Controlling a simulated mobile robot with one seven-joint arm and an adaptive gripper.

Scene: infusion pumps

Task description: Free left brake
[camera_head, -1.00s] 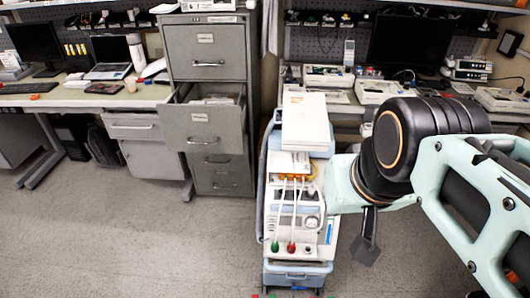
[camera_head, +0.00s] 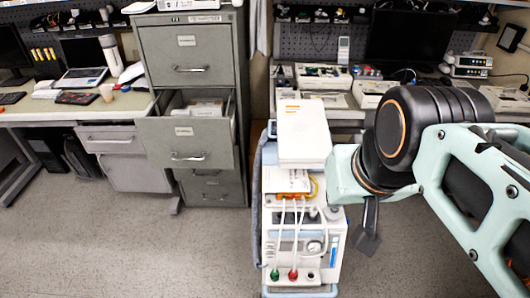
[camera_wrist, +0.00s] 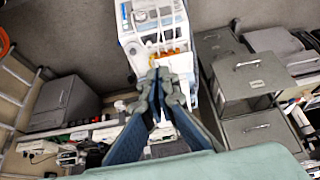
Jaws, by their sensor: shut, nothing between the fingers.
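A cart with a white medical device (camera_head: 310,240) stands at the middle of the head view, with hoses ending in a green and a red connector on its front. The device also shows at the top of the wrist view (camera_wrist: 128,20). The cart's lower part is cut off by the bottom edge of the head view, and no wheel or brake can be seen in either current view. My gripper (camera_wrist: 160,72) is shut and empty in the wrist view, its fingertips pointing towards the device. My arm is to the right of the cart in the head view.
A grey filing cabinet (camera_head: 190,45) stands left of the cart with one drawer (camera_head: 186,143) pulled out. A white box (camera_head: 303,132) lies on top of the cart. Benches with equipment line the back. The floor (camera_head: 110,245) in front and left is clear.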

